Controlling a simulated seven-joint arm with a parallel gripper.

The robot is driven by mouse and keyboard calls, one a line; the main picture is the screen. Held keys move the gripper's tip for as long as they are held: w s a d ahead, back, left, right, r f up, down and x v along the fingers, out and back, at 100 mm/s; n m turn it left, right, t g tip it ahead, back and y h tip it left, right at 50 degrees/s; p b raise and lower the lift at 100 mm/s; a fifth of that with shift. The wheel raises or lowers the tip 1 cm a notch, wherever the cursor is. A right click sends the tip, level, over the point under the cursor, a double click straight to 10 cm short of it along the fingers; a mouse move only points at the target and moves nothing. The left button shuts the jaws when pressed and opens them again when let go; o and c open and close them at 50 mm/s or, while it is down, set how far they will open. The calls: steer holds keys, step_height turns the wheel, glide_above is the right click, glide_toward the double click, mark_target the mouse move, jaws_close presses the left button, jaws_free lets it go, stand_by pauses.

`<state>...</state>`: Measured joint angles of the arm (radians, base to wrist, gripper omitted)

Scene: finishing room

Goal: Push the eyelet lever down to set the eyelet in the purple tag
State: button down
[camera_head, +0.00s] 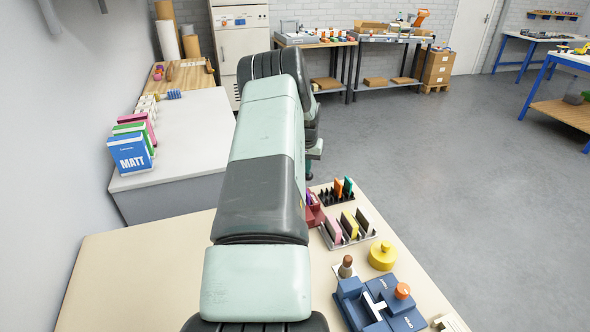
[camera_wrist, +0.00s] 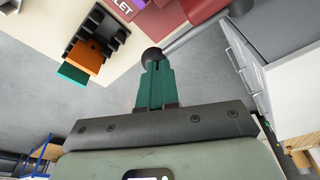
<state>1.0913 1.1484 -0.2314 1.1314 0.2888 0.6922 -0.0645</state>
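The red eyelet press (camera_wrist: 195,12) is at the top of the wrist view, with a label ending in "LET". Its grey lever rod (camera_wrist: 190,40) ends in a dark round knob (camera_wrist: 151,56). My gripper (camera_wrist: 156,68) has its two green fingers together, with their tips right at the knob; I cannot tell whether they touch it. In the head view my arm hides most of the red press (camera_head: 314,213) and the gripper. A small purple patch (camera_head: 309,196) shows beside the arm there; I cannot tell if it is the tag.
A black rack (camera_wrist: 92,35) holding an orange (camera_wrist: 88,56) and a green piece (camera_wrist: 72,74) stands beside the press. On the bench are a grey tray of coloured cards (camera_head: 348,232), a yellow round object (camera_head: 382,255) and a blue device (camera_head: 380,303). Open floor lies right.

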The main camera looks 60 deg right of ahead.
step_height(320, 180, up, 8)
steer(key=shift+w+a, duration=0.15)
stand_by(0.7)
steer(key=shift+r, duration=1.9)
